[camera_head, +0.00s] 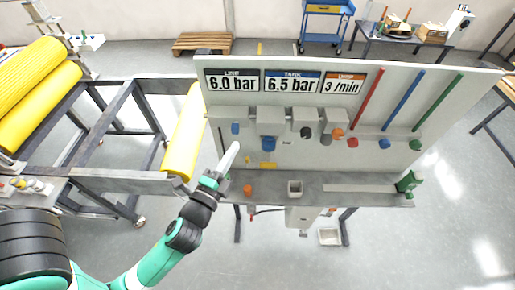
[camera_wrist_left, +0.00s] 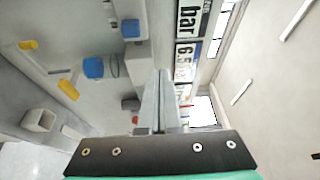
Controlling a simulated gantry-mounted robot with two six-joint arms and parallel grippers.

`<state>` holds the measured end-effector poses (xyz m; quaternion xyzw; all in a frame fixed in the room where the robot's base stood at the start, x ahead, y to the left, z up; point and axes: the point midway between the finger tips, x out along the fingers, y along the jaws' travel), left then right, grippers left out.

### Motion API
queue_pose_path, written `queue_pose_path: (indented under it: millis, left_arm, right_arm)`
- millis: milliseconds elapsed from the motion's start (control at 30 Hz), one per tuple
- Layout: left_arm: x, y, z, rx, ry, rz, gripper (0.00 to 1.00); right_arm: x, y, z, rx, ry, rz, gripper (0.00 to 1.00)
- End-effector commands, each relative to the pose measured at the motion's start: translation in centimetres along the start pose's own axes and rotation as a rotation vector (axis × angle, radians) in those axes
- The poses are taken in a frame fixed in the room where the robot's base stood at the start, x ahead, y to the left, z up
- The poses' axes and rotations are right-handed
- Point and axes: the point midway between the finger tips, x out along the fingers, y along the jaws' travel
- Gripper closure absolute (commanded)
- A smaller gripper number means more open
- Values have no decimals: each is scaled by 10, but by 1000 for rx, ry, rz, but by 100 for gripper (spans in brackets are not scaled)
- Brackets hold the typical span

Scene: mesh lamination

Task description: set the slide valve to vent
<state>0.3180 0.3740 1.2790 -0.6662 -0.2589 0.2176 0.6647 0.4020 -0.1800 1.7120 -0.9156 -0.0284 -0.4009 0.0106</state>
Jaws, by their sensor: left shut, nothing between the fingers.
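The control panel (camera_head: 345,160) stands upright with knobs and gauge boxes on its face. No part is labelled as the slide valve, so I cannot tell which one it is. A blue knob (camera_head: 268,144) sits on the panel above a yellow bar (camera_head: 268,165). In the left wrist view the same blue knob (camera_wrist_left: 93,67) and yellow bar (camera_wrist_left: 68,88) show left of the fingers. My left gripper (camera_head: 236,146) is shut and empty, its fingers pointing up in front of the panel's left part. In the left wrist view its fingertips (camera_wrist_left: 162,74) are together. My right gripper is not in view.
Displays read 6.0 bar, 6.5 bar and 3 /min along the panel's top. A shelf (camera_head: 350,199) below carries a grey open cup (camera_head: 295,188) and a green part (camera_head: 408,181). A yellow roll (camera_head: 184,135) stands close left of the panel.

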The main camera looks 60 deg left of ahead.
Motion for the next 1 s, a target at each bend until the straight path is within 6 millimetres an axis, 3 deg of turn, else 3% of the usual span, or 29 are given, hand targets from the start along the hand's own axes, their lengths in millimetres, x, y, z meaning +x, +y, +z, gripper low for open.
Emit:
queue_pose_path:
  millis: [33,133,567,667,1000]
  left_arm:
    - [-7,24,8,15,-12,30,100]
    - [-13,39,16,27,-25,58,100]
    - [-8,36,17,22,-30,56,100]
    - [2,35,17,23,-31,55,100]
    - [66,38,20,22,-32,54,100]
  right_arm:
    - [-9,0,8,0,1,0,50]
    - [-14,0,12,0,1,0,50]
    - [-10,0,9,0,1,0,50]
    - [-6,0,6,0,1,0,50]
    - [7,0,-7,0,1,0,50]
